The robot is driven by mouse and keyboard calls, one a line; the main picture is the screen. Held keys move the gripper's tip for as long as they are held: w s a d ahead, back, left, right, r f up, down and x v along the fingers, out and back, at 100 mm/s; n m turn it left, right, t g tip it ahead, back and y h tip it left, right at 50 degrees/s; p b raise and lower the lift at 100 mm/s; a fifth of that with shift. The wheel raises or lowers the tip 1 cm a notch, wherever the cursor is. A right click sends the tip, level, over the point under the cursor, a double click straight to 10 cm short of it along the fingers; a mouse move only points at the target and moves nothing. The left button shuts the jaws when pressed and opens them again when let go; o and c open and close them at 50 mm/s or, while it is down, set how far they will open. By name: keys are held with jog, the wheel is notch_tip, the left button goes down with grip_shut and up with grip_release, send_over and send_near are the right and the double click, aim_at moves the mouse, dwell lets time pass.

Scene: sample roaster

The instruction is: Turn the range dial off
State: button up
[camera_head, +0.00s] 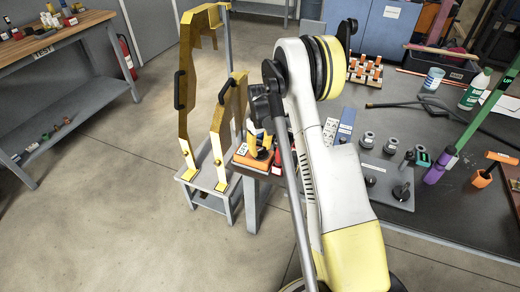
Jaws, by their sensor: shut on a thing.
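My gripper (260,139) reaches down over a small orange device (242,160) at the near left end of the dark bench. Its yellow-and-black fingers are shut at a dark knob on top of this device, which appears to be the range dial (263,154). The fingers and my arm cover much of the dial, so its pointer and setting cannot be read. White markings show on the left part of the device's face. My white and yellow arm runs up the middle of the view and hides the bench beside the device.
Tall yellow panels with black handles (188,100) stand on a grey stool (190,185) just left of the device. A grey plate with black knobs (390,175) lies right of my arm. Open floor lies left.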

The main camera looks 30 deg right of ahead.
jog(key=o, duration=1.2)
notch_tip(320, 180, up, 12)
